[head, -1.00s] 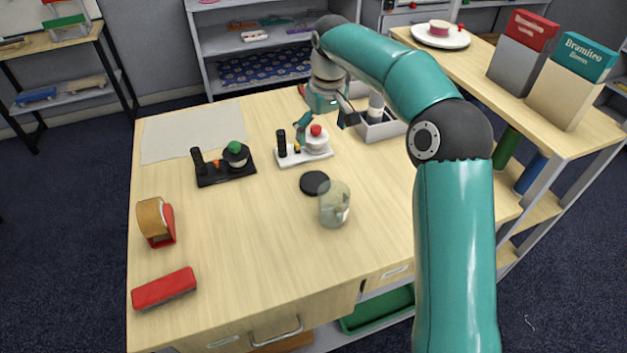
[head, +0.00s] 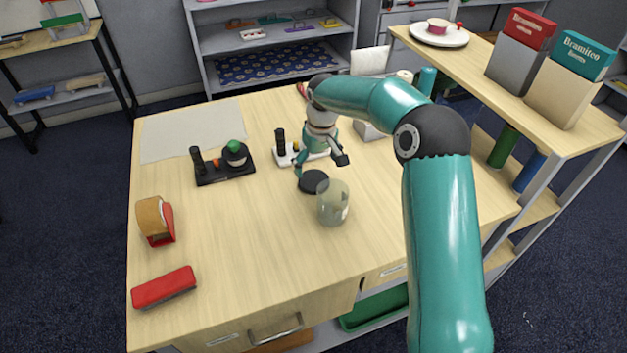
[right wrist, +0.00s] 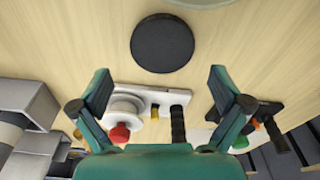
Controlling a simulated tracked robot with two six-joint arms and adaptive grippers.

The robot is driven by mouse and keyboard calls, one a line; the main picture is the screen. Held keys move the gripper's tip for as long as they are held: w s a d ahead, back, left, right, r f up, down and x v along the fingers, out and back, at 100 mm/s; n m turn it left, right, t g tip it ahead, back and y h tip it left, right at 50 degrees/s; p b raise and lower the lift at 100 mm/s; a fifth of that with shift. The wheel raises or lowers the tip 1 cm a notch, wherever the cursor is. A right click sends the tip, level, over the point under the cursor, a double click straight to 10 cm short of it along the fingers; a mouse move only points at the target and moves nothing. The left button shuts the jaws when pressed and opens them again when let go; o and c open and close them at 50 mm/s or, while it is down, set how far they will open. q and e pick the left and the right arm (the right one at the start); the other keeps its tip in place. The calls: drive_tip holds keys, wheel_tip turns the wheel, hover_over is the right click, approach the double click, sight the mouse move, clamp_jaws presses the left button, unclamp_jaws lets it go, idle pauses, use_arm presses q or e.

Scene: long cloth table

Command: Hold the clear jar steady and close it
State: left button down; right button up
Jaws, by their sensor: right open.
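The clear jar (head: 333,206) stands upright and open on the table, with a pale patch on its side. The black round lid (head: 314,182) lies flat on the table just behind the jar, apart from it or nearly so. My right gripper (head: 320,168) is open and empty, above the table just behind the lid. In the right wrist view the lid (right wrist: 163,42) lies ahead of the spread fingers (right wrist: 160,80), and part of the jar (right wrist: 205,2) shows at the top edge. My left gripper is not in view.
Behind my right gripper is a white stand (head: 284,158) with a red knob (right wrist: 119,133). A black stand (head: 222,178) with a green knob is left of it. A tape dispenser (head: 155,220) and red stapler (head: 163,287) lie at the left. The front middle is clear.

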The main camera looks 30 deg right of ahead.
sight(314, 180)
drive_tip(key=shift+w+a+f+p, duration=0.15)
drive_tip(key=shift+f+p, duration=0.25)
drive_tip(key=shift+f, duration=0.9)
drive_tip(key=shift+w+a+f+p, duration=0.1)
drive_tip(key=shift+w+f+p, duration=0.2)
drive_tip(key=shift+f, duration=1)
drive_tip(key=shift+s, duration=0.1)
drive_tip(key=c, duration=0.6)
drive_tip(key=shift+c, duration=0.3)
drive_tip(key=shift+r, duration=0.1)
